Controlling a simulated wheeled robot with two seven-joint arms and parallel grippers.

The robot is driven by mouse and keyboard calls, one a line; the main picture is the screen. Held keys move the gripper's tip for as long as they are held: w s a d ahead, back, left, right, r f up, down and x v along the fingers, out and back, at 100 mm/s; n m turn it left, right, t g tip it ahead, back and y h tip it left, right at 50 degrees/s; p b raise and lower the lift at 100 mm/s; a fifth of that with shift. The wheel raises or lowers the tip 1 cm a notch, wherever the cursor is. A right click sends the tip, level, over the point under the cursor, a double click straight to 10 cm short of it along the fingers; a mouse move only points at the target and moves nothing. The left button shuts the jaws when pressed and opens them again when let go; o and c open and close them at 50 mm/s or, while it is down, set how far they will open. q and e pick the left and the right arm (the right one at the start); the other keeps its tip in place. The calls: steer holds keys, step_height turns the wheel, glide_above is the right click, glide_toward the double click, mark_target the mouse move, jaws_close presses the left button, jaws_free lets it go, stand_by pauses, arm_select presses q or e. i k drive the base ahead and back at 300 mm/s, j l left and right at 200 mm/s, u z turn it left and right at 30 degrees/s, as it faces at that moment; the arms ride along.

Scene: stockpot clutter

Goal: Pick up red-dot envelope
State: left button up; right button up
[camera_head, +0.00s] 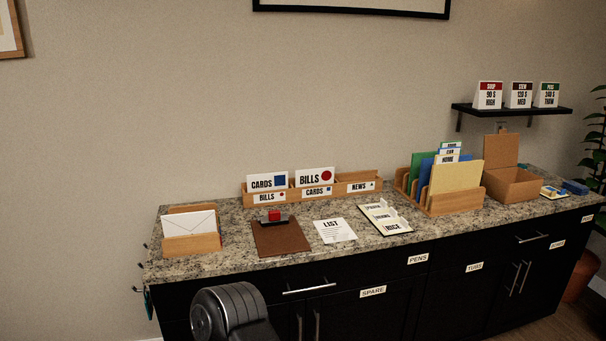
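A white envelope (188,224) stands in a small wooden letter holder (193,244) at the left end of the granite counter. I see its flap lines, but no red dot on the side facing me. A white BILLS card (309,180) with a red dot stands at the back of the long wooden rack (350,190). Next to it is a CARDS card (262,182) with a blue square. Neither gripper shows. A dark, ribbed, rounded part of my arm (230,310) is in front of the counter at the bottom.
A brown pad (281,238) with a red button (274,215) lies right of the holder, then a LIST sheet (334,230) and a card tray (386,217). A folder sorter (456,203) and an open box (515,186) stand farther right. A shelf (512,109) hangs above.

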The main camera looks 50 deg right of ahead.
mark_target(321, 175)
steer(key=k+l, duration=0.1)
steer(key=l, duration=0.35)
steer(key=k+l, duration=0.1)
steer(key=l, duration=0.3)
steer(key=k+l, duration=0.1)
steer(key=l, duration=0.35)
steer(key=k+l+u, duration=0.1)
steer(key=l, duration=0.35)
steer(key=k+l, duration=0.1)
steer(key=l, duration=0.3)
